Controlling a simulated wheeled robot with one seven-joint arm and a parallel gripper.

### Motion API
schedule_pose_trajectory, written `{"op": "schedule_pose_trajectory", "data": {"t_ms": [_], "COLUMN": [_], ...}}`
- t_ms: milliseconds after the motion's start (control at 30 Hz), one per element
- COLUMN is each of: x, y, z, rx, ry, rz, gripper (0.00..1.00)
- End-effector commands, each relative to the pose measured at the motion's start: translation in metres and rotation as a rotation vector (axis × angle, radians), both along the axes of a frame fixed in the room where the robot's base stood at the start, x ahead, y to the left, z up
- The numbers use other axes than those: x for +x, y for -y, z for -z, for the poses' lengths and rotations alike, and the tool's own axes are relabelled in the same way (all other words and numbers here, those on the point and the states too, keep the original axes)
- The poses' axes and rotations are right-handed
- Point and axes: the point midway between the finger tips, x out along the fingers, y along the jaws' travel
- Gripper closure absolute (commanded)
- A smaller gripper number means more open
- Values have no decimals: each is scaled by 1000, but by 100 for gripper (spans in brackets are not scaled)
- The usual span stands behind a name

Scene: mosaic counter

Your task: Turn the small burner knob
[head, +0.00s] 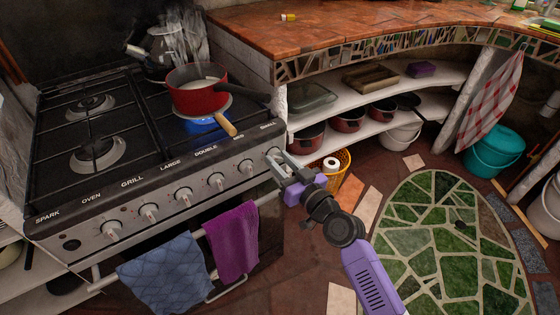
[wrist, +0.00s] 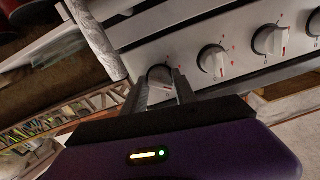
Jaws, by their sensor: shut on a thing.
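The stove (head: 120,205) stands at the left in the head view, with a row of knobs along its front. The small burner knob (head: 271,153) is the one at the right end, under the label "SMALL". My gripper (head: 283,165) is at this knob, its fingers pointing at the panel. In the wrist view the knob (wrist: 160,75) sits between the two fingertips, and my gripper (wrist: 161,85) is shut on it. The fingers partly hide the knob, and its pointer cannot be made out.
The medium knob (head: 245,167) is just left of the gripper. A blue towel (head: 160,273) and a purple towel (head: 233,243) hang on the oven rail. A yellow basket (head: 343,165) stands close behind the gripper.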

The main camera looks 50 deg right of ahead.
Motion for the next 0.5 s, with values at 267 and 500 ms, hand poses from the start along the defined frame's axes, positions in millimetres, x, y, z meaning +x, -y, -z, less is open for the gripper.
{"op": "schedule_pose_trajectory", "data": {"t_ms": [267,500], "x": [0,0], "y": [0,0], "z": [-1,-1], "rx": [234,453], "ry": [67,130], "rz": [0,1], "gripper": [100,100]}}
